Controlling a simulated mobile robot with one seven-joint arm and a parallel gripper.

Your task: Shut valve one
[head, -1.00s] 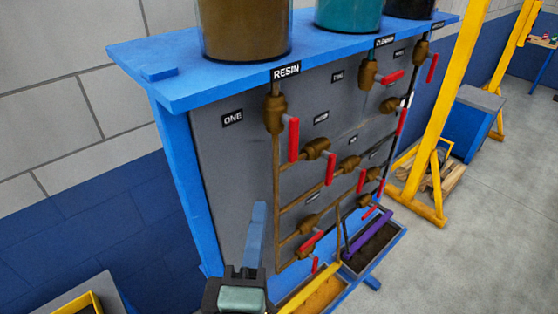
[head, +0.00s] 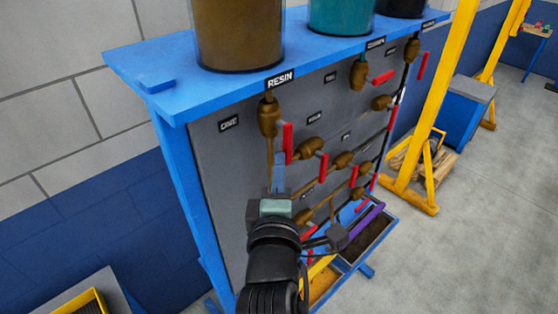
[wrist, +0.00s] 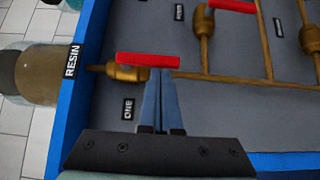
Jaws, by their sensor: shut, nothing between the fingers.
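Valve one is a bronze-brown valve (head: 268,116) beside the ONE label, under the RESIN label. Its red handle (head: 288,143) hangs along the pipe. In the wrist view the valve body (wrist: 122,71) and its red bar handle (wrist: 148,60) lie along the pipe too. My gripper (head: 279,170) is shut and empty, just below the valve in the head view. In the wrist view its blue fingertips (wrist: 160,74) are pressed together at the lower edge of the handle, near its right half. I cannot tell whether they touch it.
Several other valves with red handles and brown pipes cover the grey panel (head: 230,165). The blue shelf (head: 190,85) above holds the brown resin tank (head: 238,35). Trays (head: 372,240) stand at the panel's foot. A yellow post (head: 435,90) stands at right.

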